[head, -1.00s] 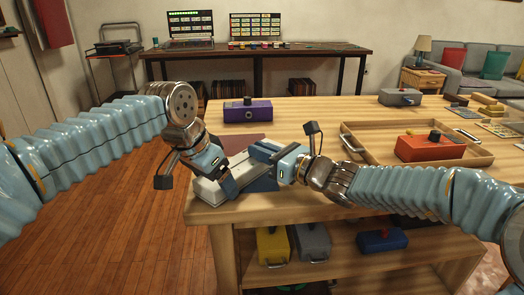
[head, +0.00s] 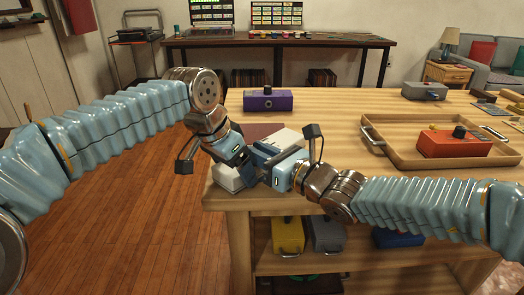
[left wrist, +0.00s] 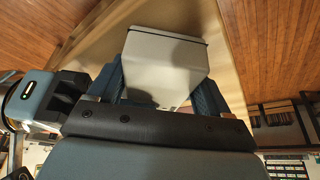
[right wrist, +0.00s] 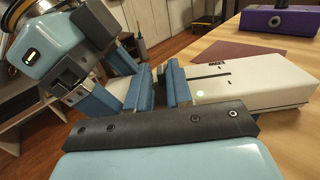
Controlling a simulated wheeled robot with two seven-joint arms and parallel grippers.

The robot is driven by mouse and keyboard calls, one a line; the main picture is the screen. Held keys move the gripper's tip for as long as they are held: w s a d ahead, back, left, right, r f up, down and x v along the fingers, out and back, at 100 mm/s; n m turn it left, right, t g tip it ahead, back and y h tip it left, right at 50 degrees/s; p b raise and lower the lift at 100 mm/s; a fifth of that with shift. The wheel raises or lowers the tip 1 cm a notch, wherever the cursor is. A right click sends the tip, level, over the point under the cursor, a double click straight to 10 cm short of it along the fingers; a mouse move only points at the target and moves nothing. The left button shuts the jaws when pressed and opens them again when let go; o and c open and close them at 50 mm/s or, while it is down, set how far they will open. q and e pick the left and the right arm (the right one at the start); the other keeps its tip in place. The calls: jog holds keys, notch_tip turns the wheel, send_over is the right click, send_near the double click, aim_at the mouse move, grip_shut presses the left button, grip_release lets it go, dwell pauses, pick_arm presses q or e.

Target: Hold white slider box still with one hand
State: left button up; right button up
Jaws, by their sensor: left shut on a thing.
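The white slider box (head: 286,138) lies near the table's front left corner, partly hidden by both grippers in the head view. In the left wrist view the box (left wrist: 163,65) sits between the fingers of my left gripper (left wrist: 160,92), which is shut on it. In the right wrist view the box's top (right wrist: 270,82) shows a dark slot and a small green light. My right gripper (right wrist: 160,88) is over the box's near end, its fingers a narrow gap apart.
A purple box (head: 268,100) stands behind, beside a dark red mat (head: 252,131). A wooden tray (head: 390,160) with a red box (head: 453,143) is to the right. A grey box (head: 424,91) stands farther back. The shelf below holds several boxes.

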jog(key=o, duration=0.4)
jog(key=shift+c, duration=0.2)
jog(key=v, duration=1.2)
pick_arm(q)
jog(key=o, duration=1.2)
jog(key=v, duration=1.2)
